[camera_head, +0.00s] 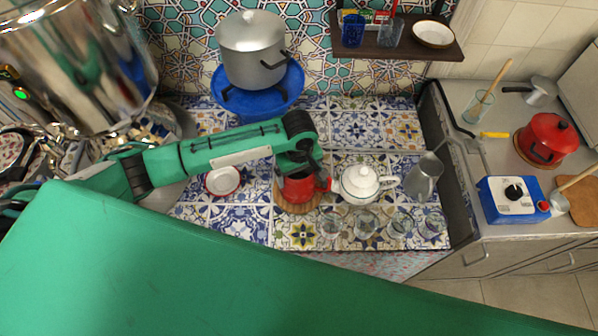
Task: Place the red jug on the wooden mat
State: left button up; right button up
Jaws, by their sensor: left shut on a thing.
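The red jug (299,190) stands upright over the round wooden mat (297,208) on the tiled counter. The mat's rim shows around the jug's base; I cannot tell whether the jug is touching it or just above it. My left gripper (298,168) reaches down from the left arm and is shut on the red jug at its top. The gripper hides the jug's upper rim. My right gripper does not show.
A white teapot (360,184) stands close to the jug's right. Several clear glasses (366,223) line the counter's front edge. A metal pitcher (424,178) is farther right. A small red-rimmed bowl (223,181) sits to the left. A blue basin (259,101) stands behind.

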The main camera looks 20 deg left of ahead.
pick_arm(q)
jog(key=shift+f, duration=0.2)
jog(key=shift+f, duration=0.1)
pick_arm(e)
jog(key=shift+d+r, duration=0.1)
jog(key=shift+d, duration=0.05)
pick_arm(q)
jog(key=o, duration=1)
jog(key=shift+o, duration=0.2)
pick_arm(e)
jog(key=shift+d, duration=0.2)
pick_arm(q)
notch_tip(320, 180, up, 12)
jog(key=b, duration=0.2)
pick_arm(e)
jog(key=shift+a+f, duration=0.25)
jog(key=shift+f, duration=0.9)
